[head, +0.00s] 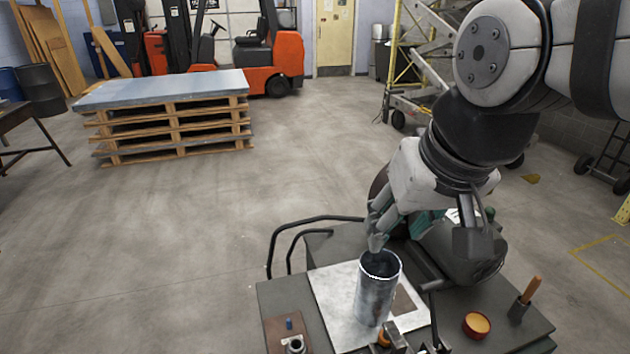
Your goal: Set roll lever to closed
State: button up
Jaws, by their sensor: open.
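My gripper (378,240) is open, with its fingers pointing down just above and behind the rim of an upright grey metal cylinder (375,295). I cannot tell whether a fingertip touches the rim. The cylinder stands on a pale sheet (332,292) on the dark bench (272,294). I cannot pick out the roll lever for certain. A small orange-and-black part (388,338) shows at the bottom edge, partly cut off. My arm and gripper hide part of the equipment behind the cylinder.
Black curved rails (300,226) stand at the bench's back left. An orange bowl (477,325) and a dark holder with an orange-handled tool (522,305) sit at the right. A pallet stack (170,125) and forklift (272,60) stand far back. The floor left of the bench is clear.

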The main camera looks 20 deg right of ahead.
jog(key=w+d+f+m+g, duration=0.2)
jog(key=w+d+f+m, duration=0.15)
jog(key=w+d, duration=0.2)
jog(key=m+g+b, duration=0.3)
jog(key=m+g, duration=0.2)
jog(key=m, duration=0.8)
send_over(435, 282)
jog(key=w, duration=0.2)
notch_tip(435, 282, down, 18)
jog(key=shift+n, duration=0.25)
jog(key=f, duration=0.4)
jog(key=s+f+p, duration=0.1)
jog(key=f, duration=0.3)
jog(key=s+f+p, duration=0.1)
jog(key=f, duration=0.3)
jog(key=shift+s+f, duration=0.1)
jog(key=shift+f, duration=0.3)
grip_shut()
